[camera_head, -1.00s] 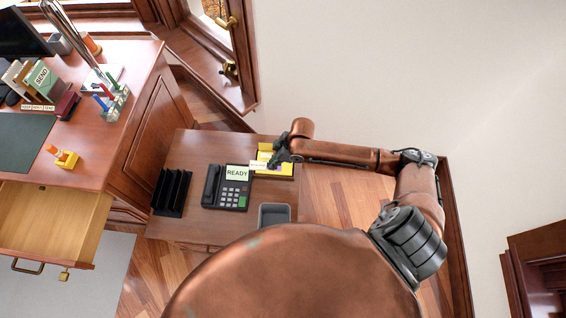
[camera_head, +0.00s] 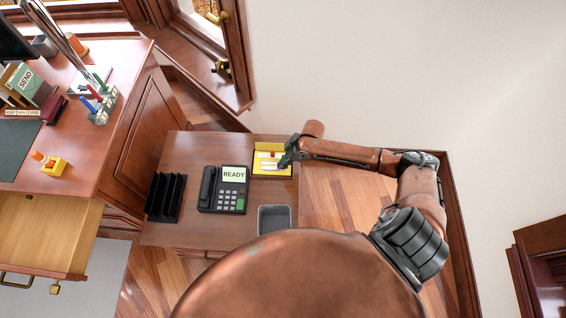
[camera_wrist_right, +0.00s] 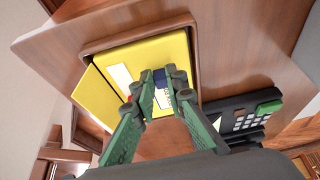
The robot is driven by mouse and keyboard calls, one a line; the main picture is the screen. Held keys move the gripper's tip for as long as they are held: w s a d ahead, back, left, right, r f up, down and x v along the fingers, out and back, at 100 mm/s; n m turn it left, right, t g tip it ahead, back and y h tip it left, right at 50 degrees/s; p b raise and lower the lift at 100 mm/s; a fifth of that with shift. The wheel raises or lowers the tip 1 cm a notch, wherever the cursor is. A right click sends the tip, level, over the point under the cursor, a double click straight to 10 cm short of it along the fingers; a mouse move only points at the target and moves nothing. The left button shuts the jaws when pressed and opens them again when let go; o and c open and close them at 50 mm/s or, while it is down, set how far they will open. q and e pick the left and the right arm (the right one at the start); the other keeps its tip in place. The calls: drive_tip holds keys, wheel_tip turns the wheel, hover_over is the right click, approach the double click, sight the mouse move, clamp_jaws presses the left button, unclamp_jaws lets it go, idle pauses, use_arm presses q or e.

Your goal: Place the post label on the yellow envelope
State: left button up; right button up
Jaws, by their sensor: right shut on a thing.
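The yellow envelope (camera_head: 259,155) lies in a shallow brown tray on the small wooden table. It fills much of the right wrist view (camera_wrist_right: 158,52), with a white patch and a bit of red on it. My right gripper (camera_head: 285,161) is over the envelope's right part. In the right wrist view, my right gripper (camera_wrist_right: 162,86) is shut on the post label (camera_wrist_right: 162,98), a small white piece with dark print and a dark blue part. The fingers hide part of the label. I cannot tell whether it touches the envelope. My left gripper is not in view.
A black telephone with a READY screen (camera_head: 234,174) stands left of the envelope. A grey bin (camera_head: 274,219) is nearer, and a black rack (camera_head: 166,197) is at the table's left. The desk (camera_head: 85,150) with an open drawer (camera_head: 42,232) is farther left.

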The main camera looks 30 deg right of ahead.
drive_tip(key=o, duration=0.7)
drive_tip(key=shift+f, duration=0.1)
drive_tip(key=shift+o, duration=0.2)
